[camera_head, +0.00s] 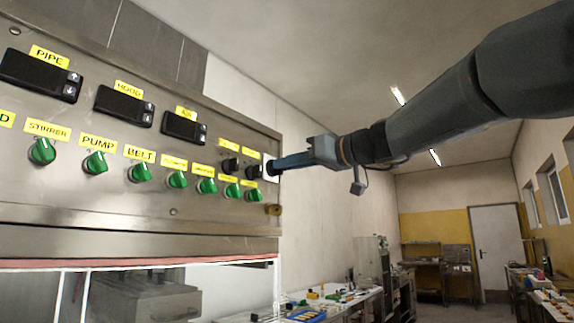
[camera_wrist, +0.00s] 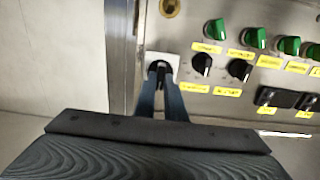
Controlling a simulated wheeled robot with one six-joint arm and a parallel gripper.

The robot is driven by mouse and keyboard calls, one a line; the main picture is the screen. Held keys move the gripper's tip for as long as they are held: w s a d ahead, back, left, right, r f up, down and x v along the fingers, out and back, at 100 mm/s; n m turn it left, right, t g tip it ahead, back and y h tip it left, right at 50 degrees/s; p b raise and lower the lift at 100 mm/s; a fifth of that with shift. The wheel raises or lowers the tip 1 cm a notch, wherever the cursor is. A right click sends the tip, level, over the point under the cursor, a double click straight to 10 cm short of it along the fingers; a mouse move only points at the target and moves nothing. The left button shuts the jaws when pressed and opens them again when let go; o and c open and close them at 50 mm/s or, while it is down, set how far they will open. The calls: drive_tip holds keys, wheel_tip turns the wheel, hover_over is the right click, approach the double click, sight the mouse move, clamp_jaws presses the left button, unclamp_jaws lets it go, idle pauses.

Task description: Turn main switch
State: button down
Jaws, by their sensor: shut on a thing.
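The main switch is a black knob on a white plate (camera_head: 267,158) at the right end of the steel control panel (camera_head: 215,222). In the wrist view the switch (camera_wrist: 160,66) sits near the panel's edge, its black knob between my fingertips. My gripper (camera_head: 274,167) reaches in from the right with its blue fingers at the switch. In the wrist view my gripper (camera_wrist: 160,85) is shut on the knob. The fingers hide part of the knob, so its exact angle is hard to tell.
Two black knobs (camera_wrist: 202,64) sit close beside the switch. A row of green knobs (camera_head: 140,172) and several dark displays (camera_head: 123,105) fill the panel. A brass-coloured round part (camera_head: 273,210) is below the switch. Free room lies right of the panel; benches (camera_head: 345,308) stand farther back.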

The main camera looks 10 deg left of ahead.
drive_tip(key=shift+m+b, duration=0.3)
drive_tip(key=m+b, duration=0.1)
drive_tip(key=m, duration=0.4)
drive_tip(key=m+b, duration=0.1)
drive_tip(key=m, duration=0.5)
drive_tip(key=m+b, duration=0.1)
drive_tip(key=m, duration=0.5)
drive_tip(key=shift+w+d+f, duration=0.15)
drive_tip(key=shift+w+f, duration=0.05)
drive_tip(key=shift+w, duration=0.05)
drive_tip(key=shift+m, duration=0.3)
drive_tip(key=c, duration=1.8)
unclamp_jaws()
drive_tip(key=shift+d, duration=0.1)
drive_tip(key=b+v, duration=0.2)
drive_tip(key=v, duration=0.5)
drive_tip(key=shift+s+d+b, duration=0.1)
drive_tip(key=shift+d+b, duration=0.15)
drive_tip(key=shift+b, duration=0.1)
